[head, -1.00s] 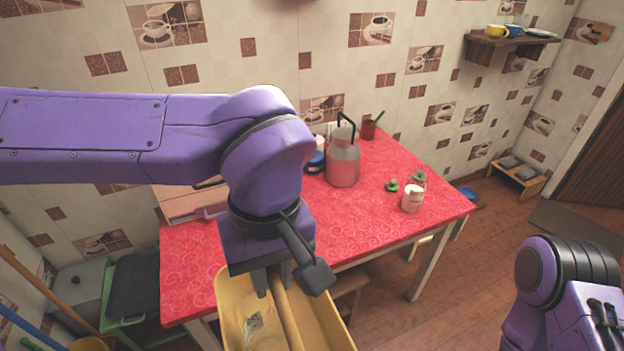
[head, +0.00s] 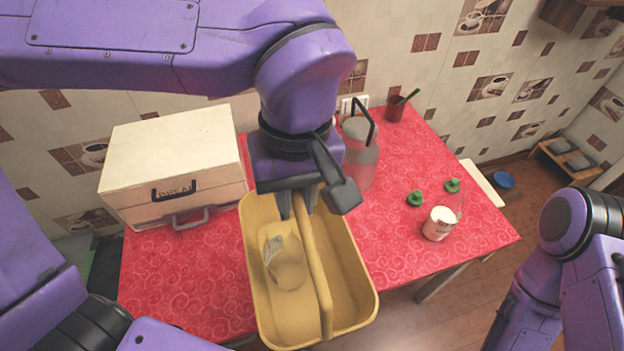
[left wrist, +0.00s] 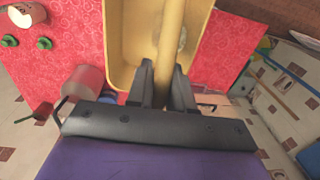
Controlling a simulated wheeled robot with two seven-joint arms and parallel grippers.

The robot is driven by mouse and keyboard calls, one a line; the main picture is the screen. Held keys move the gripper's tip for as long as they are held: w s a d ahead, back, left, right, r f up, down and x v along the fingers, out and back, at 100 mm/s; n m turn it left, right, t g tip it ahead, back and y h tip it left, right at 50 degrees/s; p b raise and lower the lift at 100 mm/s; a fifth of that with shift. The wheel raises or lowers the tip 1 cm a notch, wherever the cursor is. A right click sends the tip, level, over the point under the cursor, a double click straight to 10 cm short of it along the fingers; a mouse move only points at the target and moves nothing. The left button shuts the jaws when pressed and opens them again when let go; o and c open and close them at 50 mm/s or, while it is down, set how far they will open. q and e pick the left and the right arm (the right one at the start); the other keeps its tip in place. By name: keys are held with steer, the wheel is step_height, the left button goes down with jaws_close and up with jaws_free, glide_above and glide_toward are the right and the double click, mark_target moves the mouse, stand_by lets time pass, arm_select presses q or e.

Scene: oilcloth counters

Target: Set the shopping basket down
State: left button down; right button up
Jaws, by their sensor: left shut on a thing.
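The shopping basket (head: 355,290) is a yellow open tub with a central bar handle. In the head view it is at the lower middle, over the red-covered counter (head: 190,285). My left gripper (head: 298,205) is shut on the far part of its handle. The left wrist view also shows the gripper (left wrist: 165,85) clamped on the handle, with the basket (left wrist: 120,45) beyond. A crumpled, pale, see-through item (head: 285,265) lies inside the basket. I cannot tell whether the basket's underside touches the counter. My right gripper is out of view; only its arm shows.
A cream bread box (head: 175,165) stands left of the basket. A white cup (head: 438,223), green pieces (head: 415,198) and a dark red cup (head: 395,108) are to the right. Counter left of the basket is clear.

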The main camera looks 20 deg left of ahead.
arm_select(q)
steer(key=shift+w+a, duration=0.1)
steer(key=shift+w, duration=0.25)
steer(key=shift+w+a, duration=0.15)
steer(key=shift+a, duration=0.05)
steer(key=w+a+f+p, duration=0.3)
steer(key=w+a+f, duration=0.6)
steer(key=f, duration=0.3)
steer(key=shift+f+p, duration=0.3)
steer(key=shift+f, duration=0.1)
steer(key=shift+s+a, duration=0.1)
steer(key=c, duration=1)
jaws_free()
